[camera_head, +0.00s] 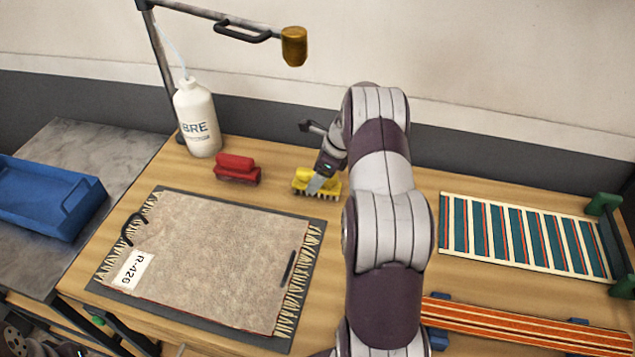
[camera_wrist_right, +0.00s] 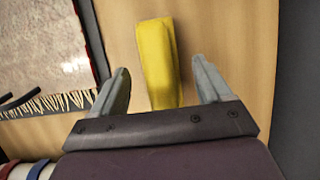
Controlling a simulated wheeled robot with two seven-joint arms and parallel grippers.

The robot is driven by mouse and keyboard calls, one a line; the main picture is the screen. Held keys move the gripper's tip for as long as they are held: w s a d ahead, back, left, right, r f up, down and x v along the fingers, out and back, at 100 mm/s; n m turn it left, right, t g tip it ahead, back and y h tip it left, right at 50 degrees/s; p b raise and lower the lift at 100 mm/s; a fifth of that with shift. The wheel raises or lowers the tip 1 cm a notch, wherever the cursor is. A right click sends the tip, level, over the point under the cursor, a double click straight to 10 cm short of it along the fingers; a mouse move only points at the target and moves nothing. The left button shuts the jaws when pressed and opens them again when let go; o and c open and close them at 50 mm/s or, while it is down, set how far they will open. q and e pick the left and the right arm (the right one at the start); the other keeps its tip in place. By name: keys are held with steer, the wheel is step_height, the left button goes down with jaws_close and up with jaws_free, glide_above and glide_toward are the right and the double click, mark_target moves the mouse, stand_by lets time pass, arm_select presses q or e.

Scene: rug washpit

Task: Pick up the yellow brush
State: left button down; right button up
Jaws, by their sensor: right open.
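The yellow brush (camera_head: 303,175) sits bristles down on the wooden table, just behind the rug's far right corner. My right gripper (camera_head: 318,184) reaches down over it from behind and right, with a finger against or just in front of the brush in this view. In the right wrist view the brush's yellow top (camera_wrist_right: 155,50) lies between the two spread fingers of my right gripper (camera_wrist_right: 160,72), with a gap on each side. The gripper is open. My left gripper is not in view.
A red brush (camera_head: 237,168) stands left of the yellow one, and a white bottle (camera_head: 196,118) behind that. A beige rug (camera_head: 215,250) lies on a grey mat in front. A striped rug (camera_head: 520,237) lies right. A blue tray (camera_head: 45,200) is far left.

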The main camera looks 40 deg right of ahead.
steer(key=shift+w+a+f, duration=0.2)
steer(key=shift+a+f, duration=0.1)
steer(key=shift+f, duration=0.35)
steer(key=shift+w+f, duration=0.25)
steer(key=shift+f, duration=0.2)
steer(key=c, duration=1.2)
steer(key=shift+r, duration=0.15)
steer(key=shift+c, duration=0.2)
step_height(320, 180, up, 5)
steer(key=p, duration=0.5)
steer(key=shift+r, duration=0.2)
steer(key=s+a+r+p, duration=0.4)
steer(key=s+a+r, duration=0.1)
steer(key=s, duration=0.5)
steer(key=shift+s+r+p, duration=0.2)
steer(key=shift+s+p, duration=0.1)
